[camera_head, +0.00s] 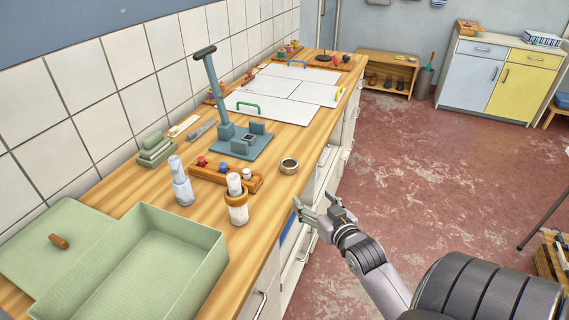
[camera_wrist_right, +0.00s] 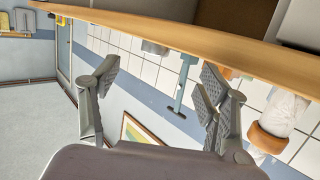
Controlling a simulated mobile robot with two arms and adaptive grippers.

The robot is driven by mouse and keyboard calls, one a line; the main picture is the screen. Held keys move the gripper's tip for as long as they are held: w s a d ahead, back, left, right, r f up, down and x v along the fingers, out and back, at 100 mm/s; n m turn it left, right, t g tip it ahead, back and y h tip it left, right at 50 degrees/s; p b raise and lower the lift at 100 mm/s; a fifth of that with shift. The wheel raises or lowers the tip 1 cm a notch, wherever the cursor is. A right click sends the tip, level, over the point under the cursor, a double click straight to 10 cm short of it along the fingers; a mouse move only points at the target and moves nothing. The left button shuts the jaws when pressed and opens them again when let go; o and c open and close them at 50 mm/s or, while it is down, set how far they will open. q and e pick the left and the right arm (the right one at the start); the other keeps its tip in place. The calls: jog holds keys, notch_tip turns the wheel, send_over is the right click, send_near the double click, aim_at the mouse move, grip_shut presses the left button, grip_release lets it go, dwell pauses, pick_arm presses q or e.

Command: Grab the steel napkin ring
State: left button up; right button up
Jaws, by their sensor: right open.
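The steel napkin ring (camera_head: 289,166) lies on the wooden counter (camera_head: 215,282), near its front edge and to the right of a small wooden rack. It looks like a short, hollow metal band. My right gripper (camera_head: 317,203) is open and empty, in front of the counter edge and apart from the ring. In the right wrist view, the two fingers (camera_wrist_right: 152,100) are spread wide with nothing between them. A small grey shape at the counter edge there may be the ring, but I cannot tell for sure. My left gripper is not in view.
A rolled white napkin in an orange-brown ring (camera_head: 237,200) stands left of the steel ring. A green box (camera_head: 140,275) stands at the near left.

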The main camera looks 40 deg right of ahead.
notch_tip(320, 180, up, 3)
jog(key=w, duration=0.2)
jog(key=p, duration=0.2)
send_near(286, 160)
jog(key=shift+w+d+f+t, duration=0.2)
jog(key=shift+w+t, duration=0.1)
jog(key=shift+w, duration=0.5)
jog(key=shift+w+d+f, duration=0.15)
jog(key=shift+w+d, duration=0.1)
jog(key=shift+w, duration=0.35)
jog(key=x, duration=0.5)
jog(key=shift+s+f, duration=0.1)
jog(key=shift+f, duration=0.05)
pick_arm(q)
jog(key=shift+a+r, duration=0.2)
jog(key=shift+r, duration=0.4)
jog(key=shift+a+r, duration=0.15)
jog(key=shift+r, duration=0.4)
pick_arm(e)
jog(key=shift+s, duration=0.1)
jog(key=shift+c, duration=0.4)
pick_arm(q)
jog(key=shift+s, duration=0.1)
pick_arm(e)
jog(key=c, duration=1)
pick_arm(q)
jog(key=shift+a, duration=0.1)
